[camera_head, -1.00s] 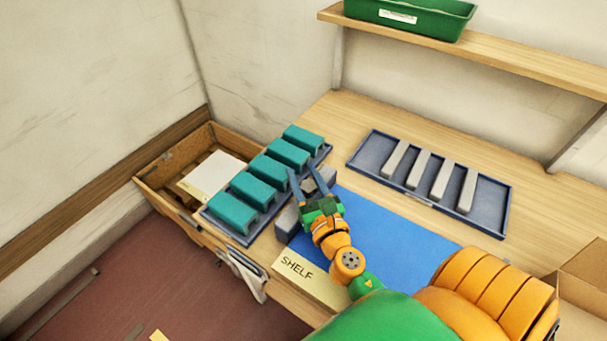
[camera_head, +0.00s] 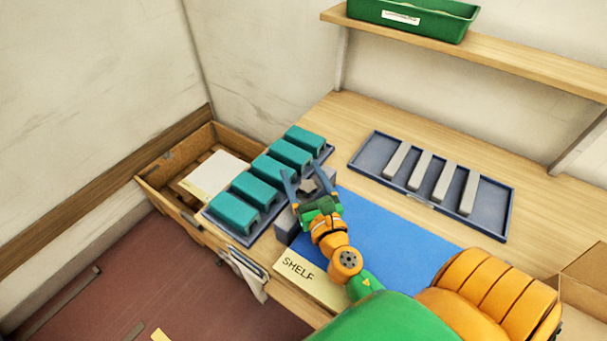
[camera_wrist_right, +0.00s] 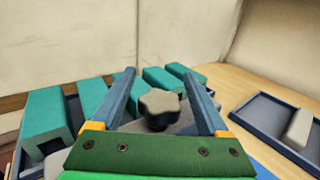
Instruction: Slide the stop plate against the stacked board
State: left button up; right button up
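The board (camera_head: 266,233) is a dark blue tray that carries several teal blocks (camera_head: 257,191), standing in a row at the left of the bench. The grey stop plate (camera_head: 286,224) lies along the tray's right side; my gripper hides part of it, and I cannot tell whether it touches the tray. A grey star-shaped knob (camera_wrist_right: 158,103) stands on it. My right gripper (camera_head: 303,170) is open, with its two blue fingers on either side of the knob. The right wrist view shows gaps between knob and fingers. My left gripper is not in view.
A blue tray (camera_head: 482,222) with several grey bars stands at the back right. A blue mat (camera_head: 400,245) and a SHELF label (camera_head: 300,268) lie in front. A wooden bin (camera_head: 160,176) stands left, a cardboard box (camera_head: 585,275) right, and a green bin (camera_head: 440,22) on the shelf above.

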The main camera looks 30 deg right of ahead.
aim_at(311, 194)
jog(key=b+v, duration=0.3)
jog(key=v, duration=0.3)
jog(key=shift+s+a+f, duration=0.1)
jog(key=shift+s+f, duration=0.1)
jog(key=shift+s, duration=0.15)
jog(key=shift+s+r, duration=0.2)
